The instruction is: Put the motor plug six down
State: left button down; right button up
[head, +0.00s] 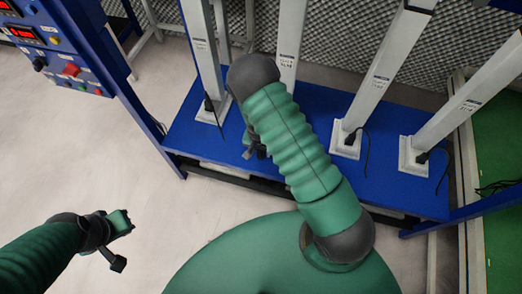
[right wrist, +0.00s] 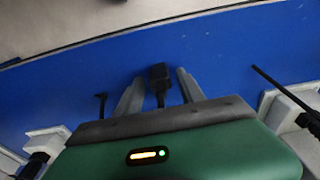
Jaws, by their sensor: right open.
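A black plug (right wrist: 159,74) with a short length of its cord shows in the right wrist view, against the blue bench top (right wrist: 225,62). My right gripper (right wrist: 160,82) is open, with one grey finger on each side of the plug and a gap to both. Whether the plug touches the bench is hard to tell. In the head view my right gripper (head: 254,148) is low over the blue bench (head: 290,172), mostly hidden by my green arm, and the plug cannot be made out. My left gripper (head: 118,238) hangs over the pale floor, away from the bench; its finger opening is unclear.
Several pale posts (head: 368,88) stand on the bench in white bases, with other black plugs (head: 422,157) and loose cords beside them. A blue control panel (head: 60,50) is at upper left. The floor (head: 120,165) left of the bench is clear.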

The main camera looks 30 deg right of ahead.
notch_tip(320, 180, up, 12)
jog(key=p, duration=0.4)
notch_tip(320, 180, up, 10)
jog(key=n+y, duration=0.1)
jog(key=n, duration=0.3)
send_over(261, 152)
jog(key=s+a, duration=0.3)
jog(key=a, duration=0.3)
jog(key=s+a+r+n+t, duration=0.1)
jog(key=s+r+n, duration=0.4)
jog(key=r, duration=0.2)
jog(key=shift+s+a+r+n+t, duration=0.15)
jog(key=shift+s+r+n+t, duration=0.05)
jog(key=shift+s+n+t, duration=0.2)
jog(key=shift+r, duration=0.15)
jog(key=w+p+v, duration=0.1)
jog(key=p+v, duration=0.7)
jog(key=w+p+v, duration=0.2)
jog(key=p+v, duration=0.6)
jog(key=shift+w+r+p, duration=0.25)
jog(key=shift+r+p, duration=0.15)
jog(key=shift+r, duration=0.1)
jog(key=shift+w, duration=0.1)
